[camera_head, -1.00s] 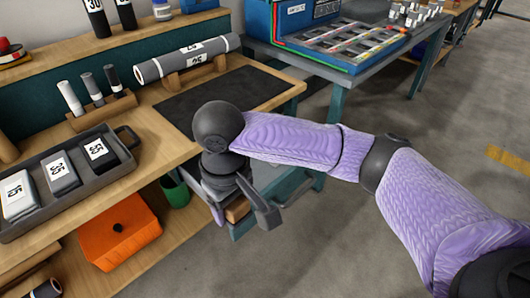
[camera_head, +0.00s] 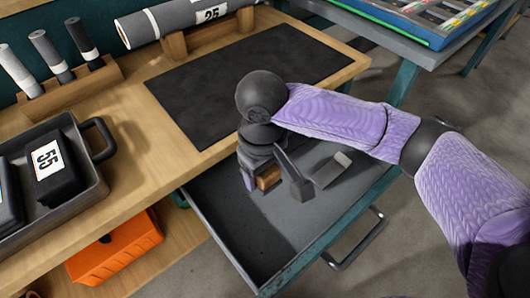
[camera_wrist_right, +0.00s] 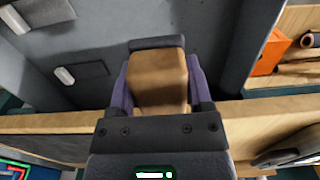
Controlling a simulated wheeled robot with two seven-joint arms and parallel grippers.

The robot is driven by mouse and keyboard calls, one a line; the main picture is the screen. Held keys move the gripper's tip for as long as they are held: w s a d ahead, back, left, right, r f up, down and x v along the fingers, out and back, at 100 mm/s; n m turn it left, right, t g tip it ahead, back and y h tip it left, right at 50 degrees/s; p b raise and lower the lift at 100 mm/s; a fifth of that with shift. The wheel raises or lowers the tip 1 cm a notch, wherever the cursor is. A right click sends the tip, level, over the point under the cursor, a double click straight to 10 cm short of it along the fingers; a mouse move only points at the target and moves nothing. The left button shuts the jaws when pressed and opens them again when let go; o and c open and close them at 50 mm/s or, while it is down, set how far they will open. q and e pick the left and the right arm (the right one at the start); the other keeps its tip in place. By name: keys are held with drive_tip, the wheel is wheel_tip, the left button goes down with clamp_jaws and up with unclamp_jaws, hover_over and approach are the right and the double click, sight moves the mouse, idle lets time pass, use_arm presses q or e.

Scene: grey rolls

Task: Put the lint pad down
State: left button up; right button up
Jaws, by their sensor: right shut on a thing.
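The lint pad, a wooden block (camera_head: 268,179) with a dark grey face, is held in my right gripper (camera_head: 263,182) above an open grey drawer (camera_head: 232,209). In the right wrist view the wooden block (camera_wrist_right: 158,82) sits between the two purple-sided fingers, its grey pad (camera_wrist_right: 157,43) at the far end. The right gripper is shut on it. The block appears apart from the drawer floor, but the exact height is hard to tell. My left gripper is not in view.
A flat grey piece with a white end (camera_head: 332,169) lies in the drawer's far right part. The drawer's near part is bare. A black mat (camera_head: 215,95) lies on the wooden bench above. A dark tray (camera_head: 85,190) stands left; an orange box (camera_head: 118,252) sits below.

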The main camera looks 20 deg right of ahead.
sight(264, 205)
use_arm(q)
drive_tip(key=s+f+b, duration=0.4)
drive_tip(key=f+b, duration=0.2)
use_arm(e)
drive_tip(key=f, duration=1)
drive_tip(key=shift+s, duration=0.25)
drive_tip(key=shift+r, duration=0.2)
drive_tip(key=o, duration=1.2)
drive_tip(key=shift+f, duration=0.1)
wheel_tip(264, 205, up, 12)
drive_tip(key=p, duration=0.8)
drive_tip(key=shift+r, duration=0.25)
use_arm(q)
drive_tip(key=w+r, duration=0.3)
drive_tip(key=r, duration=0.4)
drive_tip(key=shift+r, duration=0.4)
use_arm(e)
drive_tip(key=shift+f, duration=0.1)
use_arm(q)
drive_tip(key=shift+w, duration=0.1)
use_arm(e)
drive_tip(key=shift+w, duration=0.1)
